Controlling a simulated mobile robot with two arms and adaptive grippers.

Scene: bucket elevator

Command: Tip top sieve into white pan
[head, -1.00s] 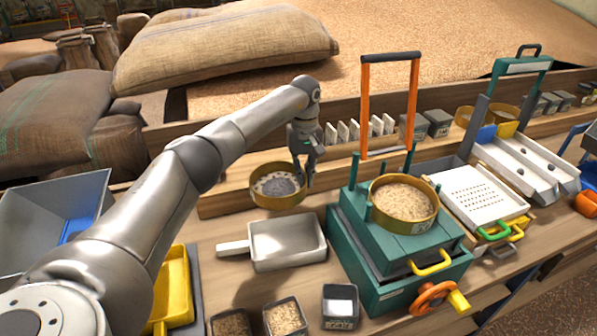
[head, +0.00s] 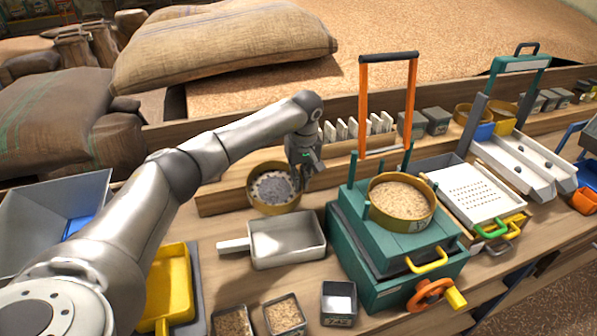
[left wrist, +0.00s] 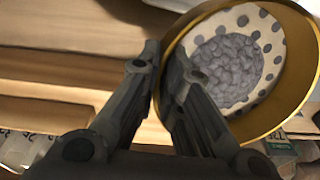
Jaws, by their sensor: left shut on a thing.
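The top sieve (head: 262,209) is a round brass ring with a perforated bottom and a patch of grey lumps in it. My left gripper (head: 303,178) is shut on its rim at the right side and holds it tilted, inside facing the camera, above and behind the white pan (head: 262,262). The left wrist view shows the fingers (left wrist: 163,65) pinching the rim of the sieve (left wrist: 307,95), with the grey lumps still inside. The white pan has a handle to the left and looks empty. My right gripper is out of view.
A green sieve machine (head: 362,240) with an orange frame stands right of the pan and bears another brass sieve (head: 405,222) of grain. Small grey boxes (head: 338,318) stand in front. A yellow scoop (head: 172,285) lies left. A wooden ledge (head: 222,200) runs behind.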

